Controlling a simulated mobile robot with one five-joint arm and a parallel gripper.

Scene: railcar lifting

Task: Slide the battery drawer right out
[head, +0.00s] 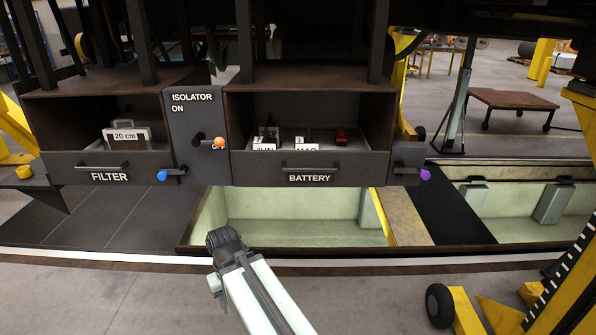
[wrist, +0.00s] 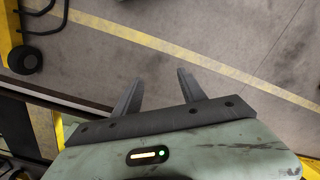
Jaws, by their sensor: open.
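The battery drawer (head: 258,172) sits in the right-hand bay under the railcar, its dark front labelled BATTERY and level with the bay's face. A dark bar handle (head: 309,168) crosses its front. White-labelled items and a red-topped piece show inside it. A purple-knobbed latch (head: 425,175) is at its right end. My gripper (wrist: 157,78) is open and empty in the wrist view, over bare floor. Its fingers cannot be made out in the head view, where my arm is below the drawer.
A filter drawer (head: 70,169) with a blue-knobbed latch (head: 163,176) is on the left. An open pale pit (head: 290,232) lies below the battery drawer. Yellow wheeled equipment (head: 480,312) stands at lower right. Grey floor in front is mostly clear.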

